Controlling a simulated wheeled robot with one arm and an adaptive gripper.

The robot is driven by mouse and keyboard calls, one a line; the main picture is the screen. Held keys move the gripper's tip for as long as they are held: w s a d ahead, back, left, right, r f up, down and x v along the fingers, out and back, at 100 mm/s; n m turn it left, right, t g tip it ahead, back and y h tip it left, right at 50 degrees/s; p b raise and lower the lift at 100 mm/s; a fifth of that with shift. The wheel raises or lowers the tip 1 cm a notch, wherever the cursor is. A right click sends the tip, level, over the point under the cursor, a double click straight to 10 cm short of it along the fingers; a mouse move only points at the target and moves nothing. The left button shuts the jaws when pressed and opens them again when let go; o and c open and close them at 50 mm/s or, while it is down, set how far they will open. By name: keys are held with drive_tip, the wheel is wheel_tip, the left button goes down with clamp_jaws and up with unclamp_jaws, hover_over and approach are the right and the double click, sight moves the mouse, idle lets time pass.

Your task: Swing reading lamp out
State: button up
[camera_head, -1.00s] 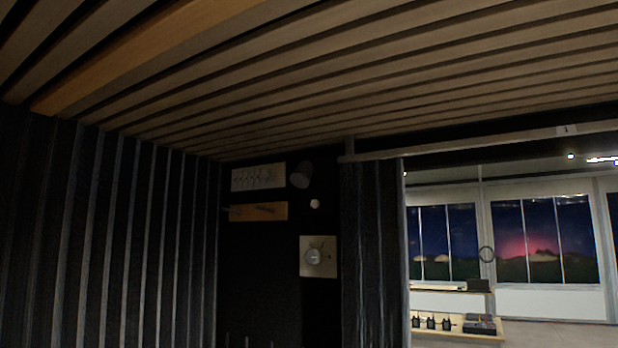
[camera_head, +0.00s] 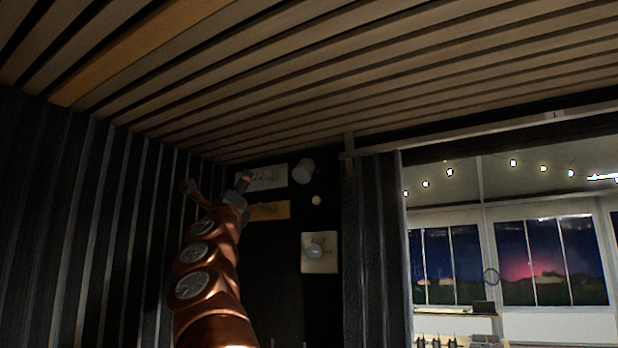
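A small pale cylinder, which looks like the reading lamp's head (camera_head: 303,171), sits high on the dark back wall. A small round pale knob (camera_head: 316,200) is just below it. How the lamp is mounted cannot be made out. My gripper (camera_head: 216,187) is raised on my copper-coloured arm, to the left of the lamp in the picture. Its two fingers are spread apart with nothing seen between them. It overlaps the left part of the white panel and wooden rail in the picture. No contact with the lamp is visible.
A white panel (camera_head: 270,177), a wooden rail (camera_head: 268,211) and a square plate with a round dial (camera_head: 319,252) are on the back wall. A ribbed wall (camera_head: 60,220) stands at left, a slatted ceiling (camera_head: 330,90) above. A dark curtain-like panel (camera_head: 377,240) borders the opening at right.

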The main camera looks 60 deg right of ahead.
sight(301, 175)
drive_tip(key=s+d+m+g+h, duration=0.1)
drive_tip(key=s+d+m+g, duration=0.1)
drive_tip(key=s+m+g, duration=0.2)
drive_tip(key=s+d+m+g+h, duration=0.2)
drive_tip(key=s+m+g, duration=0.2)
drive_tip(key=m+g, duration=0.1)
drive_tip(key=s+d+r+m+g+h+b, duration=0.1)
drive_tip(key=s+d+m+g+h, duration=0.1)
drive_tip(key=s+d+m+g, duration=0.1)
drive_tip(key=shift+s+m+g, duration=0.25)
drive_tip(key=shift+m+g, duration=0.35)
drive_tip(key=shift+s+m+g, duration=0.2)
drive_tip(key=shift+m+g, duration=0.4)
drive_tip(key=p+x, duration=0.5)
drive_tip(key=x, duration=0.1)
drive_tip(key=shift+s+a+r, duration=0.1)
drive_tip(key=shift+a+r, duration=0.05)
drive_tip(key=shift+a, duration=0.05)
drive_tip(key=shift+p+x, duration=0.95)
drive_tip(key=shift+p, duration=0.15)
drive_tip(key=shift+d, duration=0.1)
drive_tip(key=c, duration=1.2)
